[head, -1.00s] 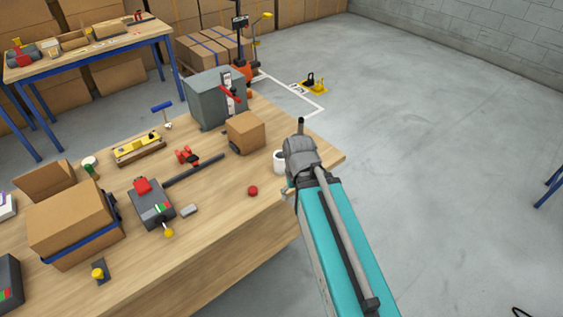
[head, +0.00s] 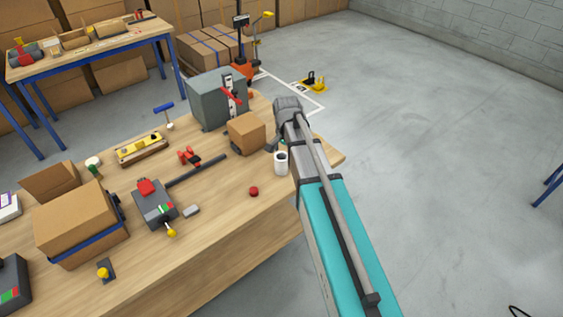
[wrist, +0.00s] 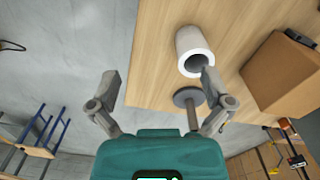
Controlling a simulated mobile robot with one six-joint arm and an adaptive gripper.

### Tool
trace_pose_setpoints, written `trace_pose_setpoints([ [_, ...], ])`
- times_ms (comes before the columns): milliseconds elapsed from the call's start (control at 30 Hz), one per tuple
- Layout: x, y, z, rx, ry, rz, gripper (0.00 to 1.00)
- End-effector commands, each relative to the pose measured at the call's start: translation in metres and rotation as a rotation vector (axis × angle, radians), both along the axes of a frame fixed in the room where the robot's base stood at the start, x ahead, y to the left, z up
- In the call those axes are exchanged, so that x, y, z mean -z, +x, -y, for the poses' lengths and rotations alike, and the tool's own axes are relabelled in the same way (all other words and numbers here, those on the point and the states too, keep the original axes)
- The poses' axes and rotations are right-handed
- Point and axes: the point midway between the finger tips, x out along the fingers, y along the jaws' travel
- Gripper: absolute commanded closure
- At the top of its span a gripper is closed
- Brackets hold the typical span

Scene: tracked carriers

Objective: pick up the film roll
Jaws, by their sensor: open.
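The film roll is a white cylinder with a dark hollow core. In the head view the film roll (head: 281,162) stands on the wooden table near its right edge, partly beside my arm. In the wrist view the film roll (wrist: 193,51) is at the top, right of centre, with its open end facing the camera. My gripper (wrist: 160,76) is open, its two fingers spread wide with nothing between them. The roll is near the right finger's tip, off to the right of the gap's middle. Whether the finger touches it I cannot tell.
A cardboard box (head: 246,134) stands close to the roll; the wrist view shows it too (wrist: 283,74). A grey disc on a rod (wrist: 188,97) lies between roll and gripper in the wrist view. A red knob (head: 254,191) sits nearer the front. Bare floor lies right of the table.

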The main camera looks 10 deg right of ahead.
Motion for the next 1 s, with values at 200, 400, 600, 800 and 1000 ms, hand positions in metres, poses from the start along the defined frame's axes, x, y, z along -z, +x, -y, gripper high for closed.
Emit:
trace_pose_setpoints([
  [200,-0.011,0.063,0.002,0.261,0.0,0.0,0.0],
  [400,-0.013,0.081,0.003,0.373,0.0,0.0,0.0],
  [600,-0.013,0.082,0.003,0.386,0.0,0.0,0.0],
  [800,-0.013,0.081,0.003,0.385,0.0,0.0,0.0],
  [1000,-0.005,0.081,0.003,0.384,0.0,0.0,0.0],
])
